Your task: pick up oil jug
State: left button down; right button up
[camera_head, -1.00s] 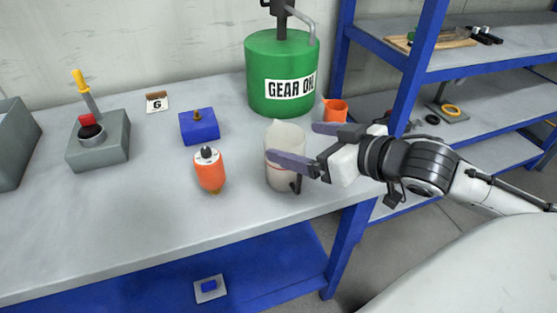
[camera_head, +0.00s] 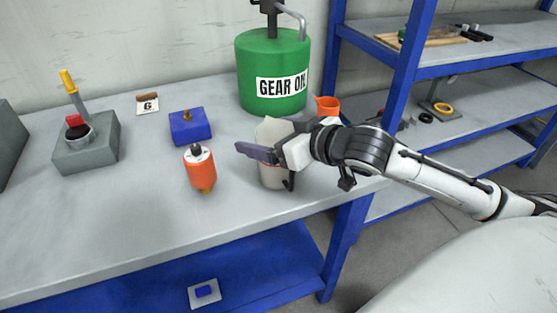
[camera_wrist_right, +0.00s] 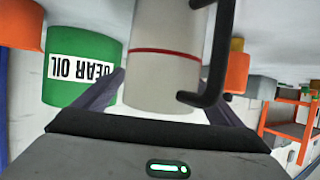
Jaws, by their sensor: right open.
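The oil jug is a pale beaker-like jug (camera_head: 272,179) with a dark handle, standing on the grey workbench near its right end. It also shows in the right wrist view as a pale cylinder (camera_wrist_right: 165,75) with a red line and the dark handle at right. My right gripper (camera_head: 258,143) is open at the jug's upper half. One finger passes in front of the jug in the head view; the other is mostly hidden. In the right wrist view the jug lies between the two spread fingers. My left gripper is out of view.
An orange bottle (camera_head: 201,171) stands close at left, near a blue block (camera_head: 190,128). Blue shelving (camera_head: 408,75) rises at right. The bench's front left is clear.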

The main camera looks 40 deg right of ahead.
jog(key=shift+w+f, duration=0.1)
jog(key=shift+w, duration=0.15)
jog(key=shift+c, duration=0.4)
jog(key=c, duration=1.8)
